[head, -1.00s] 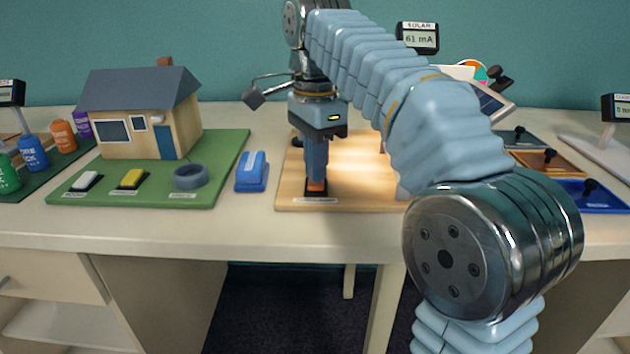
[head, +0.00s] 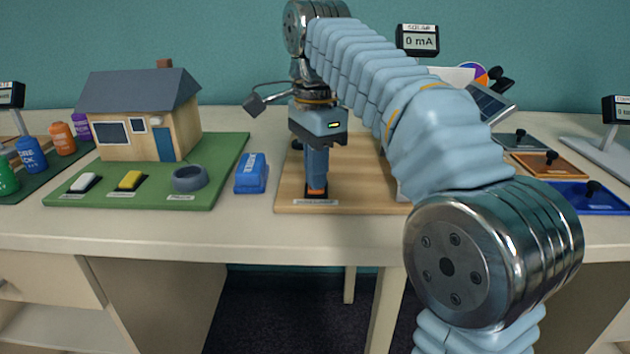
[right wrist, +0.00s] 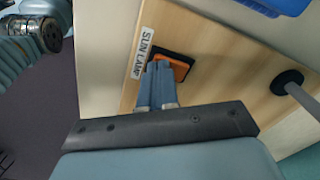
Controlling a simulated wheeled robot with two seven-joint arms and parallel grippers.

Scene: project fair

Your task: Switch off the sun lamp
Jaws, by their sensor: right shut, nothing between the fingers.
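The sun lamp's rocker switch, orange in a black frame, sits at the front left of a wooden board (head: 360,197). In the right wrist view the switch (right wrist: 176,66) is beside a label reading SUN LAMP (right wrist: 144,52). My right gripper (head: 316,190) is shut and empty, pointing down with its tips at the switch; they hide part of it. Whether they touch it I cannot tell. The board is not lit by the lamp; the solar meter (head: 418,41) reads 0 mA. My left gripper is not in view.
Further left a model house (head: 140,115) stands on a green base (head: 226,165) with switches. My right arm hides the board's right part.

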